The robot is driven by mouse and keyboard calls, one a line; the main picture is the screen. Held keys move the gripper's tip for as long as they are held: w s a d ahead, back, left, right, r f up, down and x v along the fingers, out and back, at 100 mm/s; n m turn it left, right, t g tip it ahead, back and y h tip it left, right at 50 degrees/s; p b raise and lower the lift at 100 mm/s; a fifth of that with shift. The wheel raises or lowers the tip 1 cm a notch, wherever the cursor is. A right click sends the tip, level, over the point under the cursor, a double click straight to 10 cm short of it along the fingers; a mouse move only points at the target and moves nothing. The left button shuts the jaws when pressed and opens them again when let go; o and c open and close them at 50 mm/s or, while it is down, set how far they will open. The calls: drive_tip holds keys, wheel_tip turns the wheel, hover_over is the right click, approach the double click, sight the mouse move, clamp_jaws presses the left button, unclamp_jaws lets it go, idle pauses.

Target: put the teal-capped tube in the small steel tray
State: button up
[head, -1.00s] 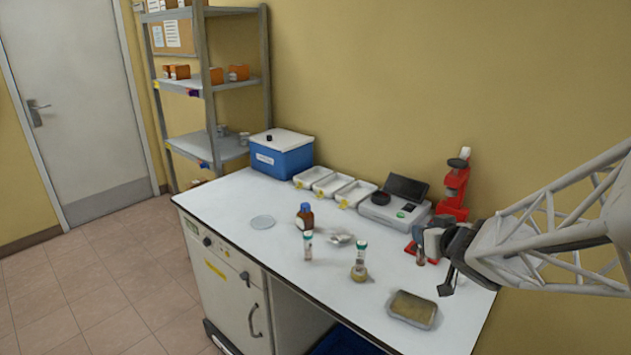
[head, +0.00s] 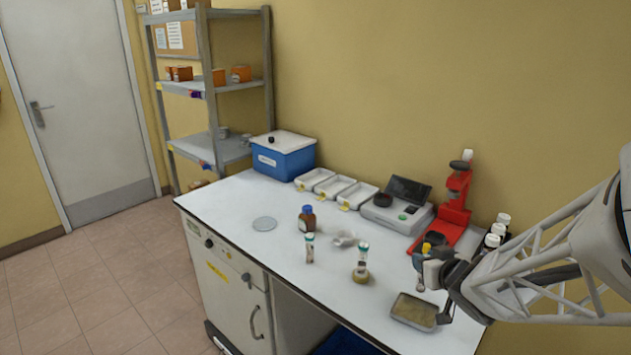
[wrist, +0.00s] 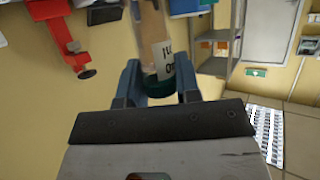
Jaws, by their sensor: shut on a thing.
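My gripper (head: 430,277) is shut on a tube with a dark teal cap. In the wrist view the tube (wrist: 152,28) shows between the blue fingers (wrist: 160,88), with a white label and its cap (wrist: 160,86) at the grip. In the head view the held tube is small and partly hidden by the gripper. The small steel tray (head: 433,326) lies on the bench just below and left of the gripper, with a tan bottom. The held tube appears above or beside its far edge; the exact gap cannot be told.
Two teal-topped tubes (head: 309,250) (head: 361,262) stand left of the tray. A brown bottle (head: 307,219), a glass dish (head: 264,224) and a metal dish (head: 343,239) are further left. A red stand (head: 455,200), a scale (head: 392,214) and white-capped bottles (head: 497,229) stand behind.

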sight(425, 289)
drive_tip(key=shift+f, duration=2)
drive_tip(key=shift+f, duration=2)
drive_tip(key=shift+f, duration=0.15)
drive_tip(key=o, duration=0.9)
drive_tip(key=shift+s+d+r, duration=0.1)
drive_tip(key=shift+s+r, duration=0.25)
drive_tip(key=shift+v, duration=5.55)
